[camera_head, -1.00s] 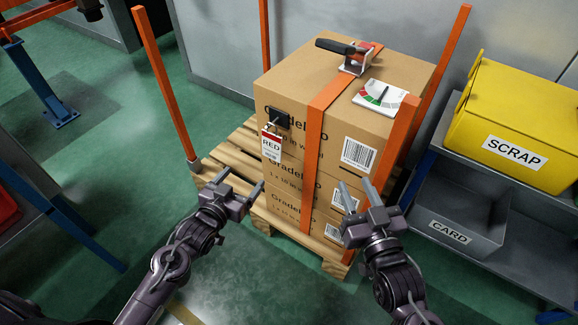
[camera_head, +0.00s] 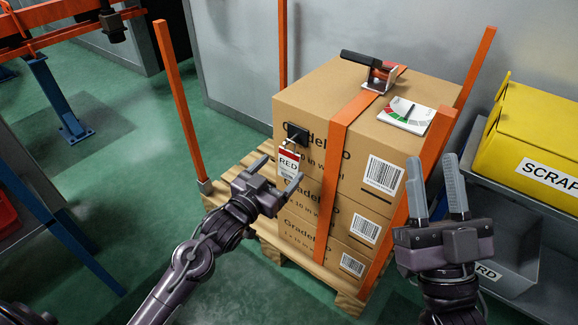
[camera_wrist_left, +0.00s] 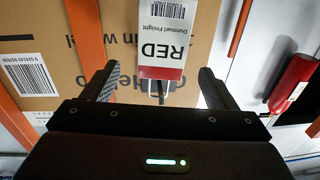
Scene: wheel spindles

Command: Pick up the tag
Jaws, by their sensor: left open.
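The tag (camera_head: 288,162) is a small white card with a red band, reading RED, hanging from a black holder (camera_head: 297,134) on the front of the top carton (camera_head: 330,165). In the left wrist view the tag (camera_wrist_left: 165,40) appears upside down, between and ahead of the fingers. My left gripper (camera_head: 279,171) is open beside the tag, its fingers pointing at the carton front. It also shows in the left wrist view (camera_wrist_left: 158,88), with nothing between its fingertips that I can see held. My right gripper (camera_head: 437,187) is open and empty, right of the cartons.
The cartons stand stacked on a wooden pallet (camera_head: 213,190) with orange posts (camera_head: 180,105) and an orange strap (camera_head: 333,185). A ratchet handle (camera_head: 372,68) and a gauge card (camera_head: 407,115) lie on top. A yellow SCRAP bin (camera_head: 530,135) stands at the right.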

